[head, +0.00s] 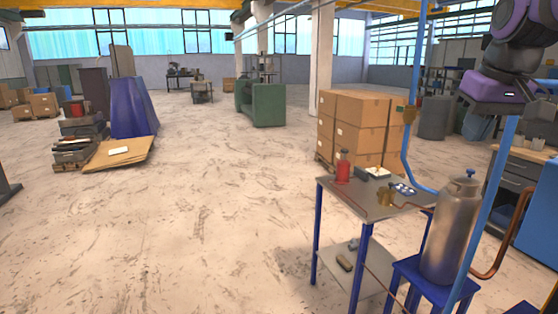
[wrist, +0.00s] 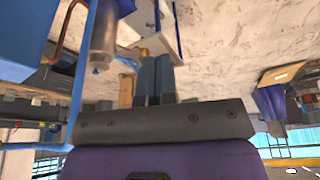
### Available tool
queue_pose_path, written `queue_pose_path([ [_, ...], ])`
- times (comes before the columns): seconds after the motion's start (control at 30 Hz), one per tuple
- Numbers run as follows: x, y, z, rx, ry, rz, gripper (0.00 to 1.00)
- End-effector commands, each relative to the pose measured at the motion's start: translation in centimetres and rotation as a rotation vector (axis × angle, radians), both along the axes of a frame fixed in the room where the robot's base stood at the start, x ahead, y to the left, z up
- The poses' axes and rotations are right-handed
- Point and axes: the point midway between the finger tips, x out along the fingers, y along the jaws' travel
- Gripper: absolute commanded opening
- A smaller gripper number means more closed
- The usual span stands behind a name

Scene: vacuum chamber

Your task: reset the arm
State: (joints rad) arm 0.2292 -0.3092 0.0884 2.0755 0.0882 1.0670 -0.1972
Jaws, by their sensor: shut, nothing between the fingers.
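My arm shows at the top right of the head view, with purple and black links; its fingertips are not clear there. In the wrist view my gripper (wrist: 153,78) has its two dark fingers side by side, shut with nothing between them. The wrist picture is upside down, with the floor at the top and the windows at the bottom.
A metal table (head: 375,198) holds a red bottle (head: 343,167) and small parts. A steel cylinder (head: 450,230) stands on a blue stand (head: 425,275), near blue posts and copper pipes. Stacked cardboard boxes (head: 350,122) stand behind. The floor at centre left is clear.

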Motion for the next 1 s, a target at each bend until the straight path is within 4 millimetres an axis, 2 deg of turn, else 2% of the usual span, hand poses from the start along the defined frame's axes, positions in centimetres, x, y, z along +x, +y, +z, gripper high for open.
queue_pose_path([
  [0.03,-2.0,0.7,-0.4,-0.005,-0.016,-0.001,0.00],
  [0.3,-10.6,2.8,-4.0,-0.012,-0.090,-0.018,0.00],
  [0.5,-15.0,3.3,-6.9,0.000,-0.133,-0.024,0.00],
  [0.7,-16.5,3.4,-8.2,0.005,-0.149,-0.027,0.00],
  [1.0,-16.5,3.4,-8.2,0.005,-0.149,-0.027,0.00],
])
